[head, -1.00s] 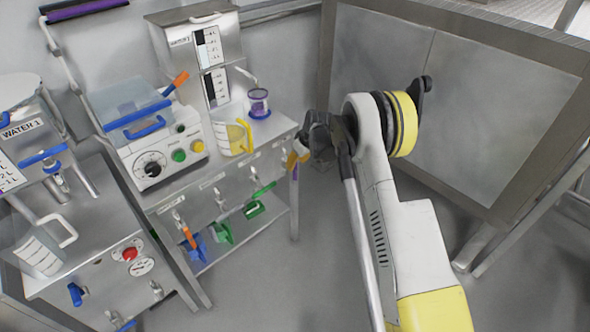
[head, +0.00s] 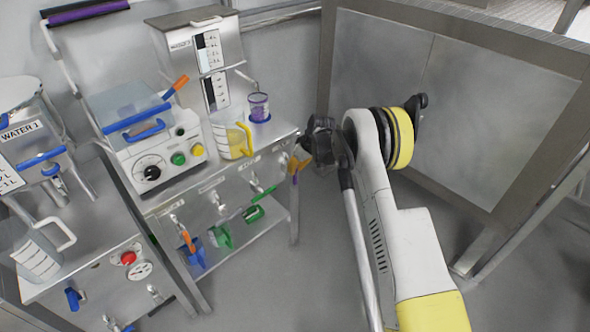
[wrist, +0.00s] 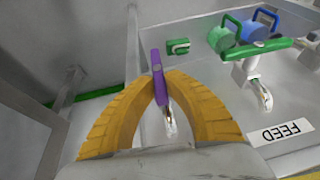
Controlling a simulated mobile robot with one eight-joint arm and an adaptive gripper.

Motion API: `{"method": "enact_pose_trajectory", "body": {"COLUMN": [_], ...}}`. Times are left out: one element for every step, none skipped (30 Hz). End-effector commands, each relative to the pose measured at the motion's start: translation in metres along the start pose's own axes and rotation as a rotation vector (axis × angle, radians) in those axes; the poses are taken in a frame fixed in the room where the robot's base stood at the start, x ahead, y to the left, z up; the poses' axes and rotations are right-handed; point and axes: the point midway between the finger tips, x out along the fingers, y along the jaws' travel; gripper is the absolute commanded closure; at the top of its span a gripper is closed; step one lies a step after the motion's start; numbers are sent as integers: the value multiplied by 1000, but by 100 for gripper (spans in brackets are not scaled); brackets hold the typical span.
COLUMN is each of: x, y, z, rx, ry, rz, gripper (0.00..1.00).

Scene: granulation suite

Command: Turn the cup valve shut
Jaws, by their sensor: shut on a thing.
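The valve with the purple handle shows in the wrist view (wrist: 159,76), with a metal spout (wrist: 169,118) below it on the bench's steel front. I take it for the cup valve, but no label on it is readable. My gripper (wrist: 158,84) has its two yellow ribbed fingers closed around the purple handle, which sticks out past the fingertips. In the head view my gripper (head: 297,161) is at the right end of the bench front, and little of the handle shows there. A small purple-ringed cup (head: 259,106) stands on the bench top on a blue base.
A green-handled valve (wrist: 255,50) beside a FEED label (wrist: 287,133) is right of my gripper in the wrist view. A yellow-handled jug (head: 232,138) stands on top. A large steel cabinet (head: 455,95) stands at right.

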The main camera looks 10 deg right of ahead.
Motion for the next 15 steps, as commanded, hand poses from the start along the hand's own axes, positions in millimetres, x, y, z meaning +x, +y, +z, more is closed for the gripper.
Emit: {"method": "enact_pose_trajectory", "body": {"x": [1,1,1,1,1,2,2,1,1,1,1,1,1,1,1], "y": [6,6,8,8,8,9,10,10,10,10,9,9,9,9,9], "z": [1,1,1,1,1,1,1,1,1,1,1,1,1,1,1], "rx": [27,42,60,72,82,93,101,107,113,116,118,119,120,120,119], "ry": [0,1,0,1,1,1,0,1,0,1,1,1,1,1,1], "rz": [-52,-89,-133,-163,-190,-219,-237,-252,-269,-277,-283,-288,-289,-289,-289], "gripper": [100,100,100,100,100,100,100,100,100,100,100,100,100,100,100]}}
